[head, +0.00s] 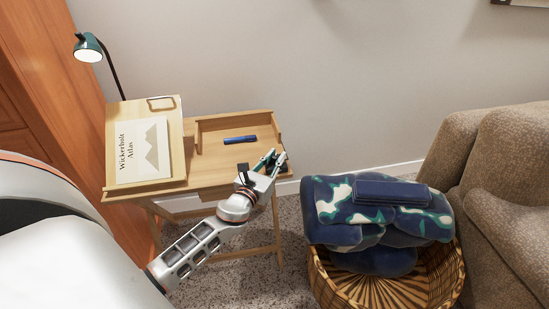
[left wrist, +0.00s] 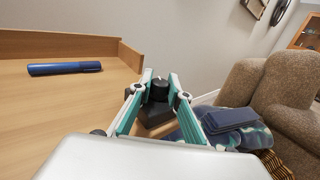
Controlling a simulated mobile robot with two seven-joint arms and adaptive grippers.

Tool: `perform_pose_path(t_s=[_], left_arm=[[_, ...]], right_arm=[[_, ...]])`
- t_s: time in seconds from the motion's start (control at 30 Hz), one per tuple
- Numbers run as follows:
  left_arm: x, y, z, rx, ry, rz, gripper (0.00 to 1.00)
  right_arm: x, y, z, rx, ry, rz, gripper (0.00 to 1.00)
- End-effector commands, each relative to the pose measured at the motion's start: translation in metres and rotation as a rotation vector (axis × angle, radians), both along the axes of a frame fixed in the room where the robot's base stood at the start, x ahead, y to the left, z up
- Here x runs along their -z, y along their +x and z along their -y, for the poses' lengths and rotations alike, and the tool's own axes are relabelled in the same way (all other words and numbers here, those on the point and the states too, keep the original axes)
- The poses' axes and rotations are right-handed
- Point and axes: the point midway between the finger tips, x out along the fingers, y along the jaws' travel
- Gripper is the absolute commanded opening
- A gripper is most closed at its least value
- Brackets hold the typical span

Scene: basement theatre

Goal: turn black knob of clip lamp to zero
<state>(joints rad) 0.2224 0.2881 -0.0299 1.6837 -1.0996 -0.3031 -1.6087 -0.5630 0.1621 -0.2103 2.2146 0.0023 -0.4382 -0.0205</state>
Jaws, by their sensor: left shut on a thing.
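The black knob (left wrist: 158,90) sits on a dark block (left wrist: 153,115) at the table's right edge in the left wrist view. My left gripper (left wrist: 158,92) has its two teal-edged fingers on either side of the knob and is shut on it. In the head view the left gripper (head: 271,158) reaches over the table's right corner and mostly hides the knob. The lit green lamp head (head: 88,48) on a thin dark stem shows at the upper left of the head view. Any dial marking is too small to read. My right gripper is out of view.
The wooden table (head: 215,165) carries a blue cylinder (head: 240,139) and a propped Wickerbolt Atlas (head: 140,152). A low wooden rim runs along the back. A wicker basket (head: 345,290) with blue patterned cloth (head: 330,205) and a brown armchair (head: 510,165) stand to the right.

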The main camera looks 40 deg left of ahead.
Motion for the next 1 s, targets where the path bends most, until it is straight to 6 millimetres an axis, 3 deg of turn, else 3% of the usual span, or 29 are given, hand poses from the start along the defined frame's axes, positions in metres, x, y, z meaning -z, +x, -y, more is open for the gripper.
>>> perform_pose_path(t_s=[0.53, 1.0], left_arm=[[0.005, 0.001, 0.003, -0.481, -0.004, -0.005, 0.0], [0.003, 0.001, 0.002, -0.754, -0.001, -0.003, 0.0]], right_arm=[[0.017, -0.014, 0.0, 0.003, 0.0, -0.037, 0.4], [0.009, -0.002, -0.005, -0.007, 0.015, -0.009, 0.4]])
